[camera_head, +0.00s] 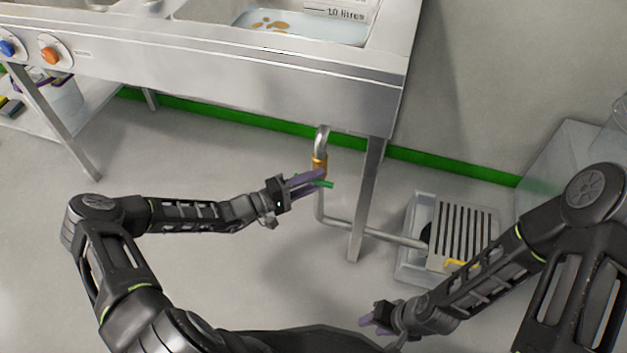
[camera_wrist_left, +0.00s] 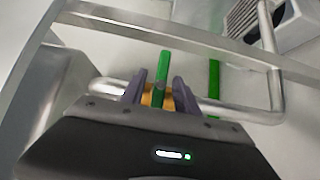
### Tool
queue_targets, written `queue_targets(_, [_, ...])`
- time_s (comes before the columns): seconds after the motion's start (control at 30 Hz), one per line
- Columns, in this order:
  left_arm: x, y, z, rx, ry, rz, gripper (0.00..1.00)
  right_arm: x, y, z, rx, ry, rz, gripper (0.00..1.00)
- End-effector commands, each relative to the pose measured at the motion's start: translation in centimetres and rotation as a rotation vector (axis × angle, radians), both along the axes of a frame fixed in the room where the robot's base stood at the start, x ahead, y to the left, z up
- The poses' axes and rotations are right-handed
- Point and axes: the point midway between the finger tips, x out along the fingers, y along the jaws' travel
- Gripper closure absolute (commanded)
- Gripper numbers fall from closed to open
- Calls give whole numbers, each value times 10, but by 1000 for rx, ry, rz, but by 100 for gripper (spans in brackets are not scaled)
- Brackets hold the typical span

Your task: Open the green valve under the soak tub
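The green valve lever (camera_head: 328,184) sits on a vertical pipe under the soak tub (camera_head: 305,38), just below a brass fitting (camera_head: 320,160). In the head view its visible end points right, across the pipe. My left gripper (camera_head: 308,182) is at the valve, its purple fingers partly covering it. In the left wrist view the green lever (camera_wrist_left: 162,78) lies between the two fingers (camera_wrist_left: 158,92), with gaps on both sides showing brass behind. That gripper is open around the lever. My right gripper (camera_head: 376,321) is low at the front, away from the valve; its finger gap is unclear.
A metal table leg (camera_head: 366,200) stands just right of the valve. The pipe (camera_head: 375,234) bends right along the floor to a slotted drain box (camera_head: 463,230). Blue and orange knobs (camera_head: 49,54) are on the bench front. The floor left of the valve is clear.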

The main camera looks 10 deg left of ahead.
Motion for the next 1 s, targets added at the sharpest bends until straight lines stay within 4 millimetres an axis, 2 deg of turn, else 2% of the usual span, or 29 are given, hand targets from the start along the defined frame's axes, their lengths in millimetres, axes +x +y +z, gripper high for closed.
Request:
queue_targets(0.03, [0,0,0,0,0,0,66,0,0,0,0,0,0,64])
queue_targets(0.47, [0,0,0,0,0,0,100,0,0,0,0,0,0,64])
queue_targets(1.0, [0,0,-1,-18,0,0,100,0,0,-3,0,0,0,64])
